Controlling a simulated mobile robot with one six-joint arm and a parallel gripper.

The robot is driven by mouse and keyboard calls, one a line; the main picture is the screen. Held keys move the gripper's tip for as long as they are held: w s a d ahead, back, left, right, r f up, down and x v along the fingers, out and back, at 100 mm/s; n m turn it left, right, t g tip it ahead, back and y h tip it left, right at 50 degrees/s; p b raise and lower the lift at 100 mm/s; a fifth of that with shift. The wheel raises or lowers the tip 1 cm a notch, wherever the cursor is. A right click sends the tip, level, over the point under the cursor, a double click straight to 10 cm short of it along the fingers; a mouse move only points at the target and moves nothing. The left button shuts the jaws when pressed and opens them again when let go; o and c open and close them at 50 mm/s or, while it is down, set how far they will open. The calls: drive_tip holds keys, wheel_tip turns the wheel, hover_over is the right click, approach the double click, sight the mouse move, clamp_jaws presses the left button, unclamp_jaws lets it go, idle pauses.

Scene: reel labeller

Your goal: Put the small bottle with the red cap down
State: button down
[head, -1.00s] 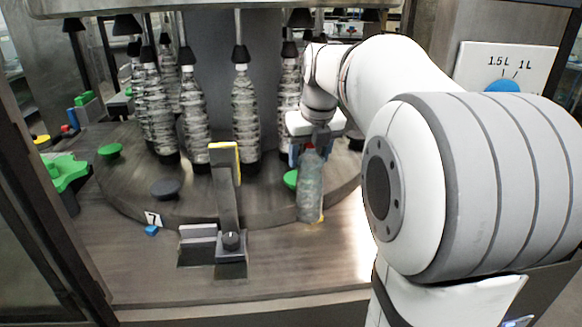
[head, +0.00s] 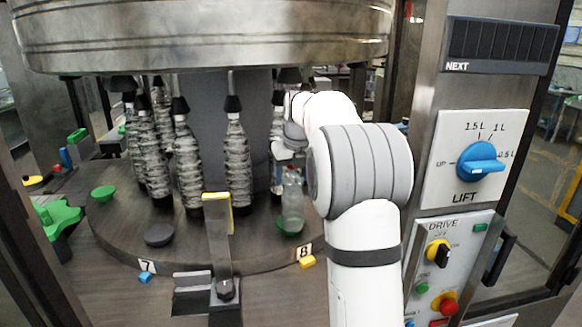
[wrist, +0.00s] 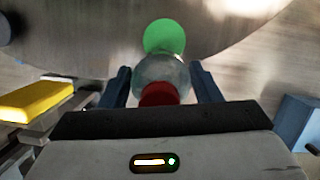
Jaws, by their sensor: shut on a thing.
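The small clear bottle (head: 292,203) is upright in my gripper (head: 286,158), at the right front of the round turntable (head: 190,240). Its red cap (wrist: 158,93) shows between the blue fingers in the wrist view, where my gripper (wrist: 161,86) is shut on the bottle's upper part. A green round pad (head: 288,232) shows at the bottle's foot. In the wrist view the bottle (wrist: 163,70) overlaps the near edge of the green pad (wrist: 165,36). I cannot tell whether the bottle's base touches the pad.
Several tall ribbed bottles (head: 237,165) hang under dark heads behind. A post with a yellow-edged plate (head: 217,208) stands left of the bottle, also yellow in the wrist view (wrist: 36,100). A dark pad (head: 159,234) and another green pad (head: 103,193) are bare.

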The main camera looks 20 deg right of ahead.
drive_tip(key=w+p, duration=0.2)
drive_tip(key=w, duration=0.1)
drive_tip(key=shift+w+d+f, duration=0.2)
drive_tip(key=shift+w+d, duration=0.05)
drive_tip(key=shift+d, duration=0.1)
drive_tip(key=shift+w, duration=0.1)
drive_tip(key=shift+f, duration=0.25)
drive_tip(key=shift+c, duration=2.3)
unclamp_jaws()
drive_tip(key=shift+r, duration=0.1)
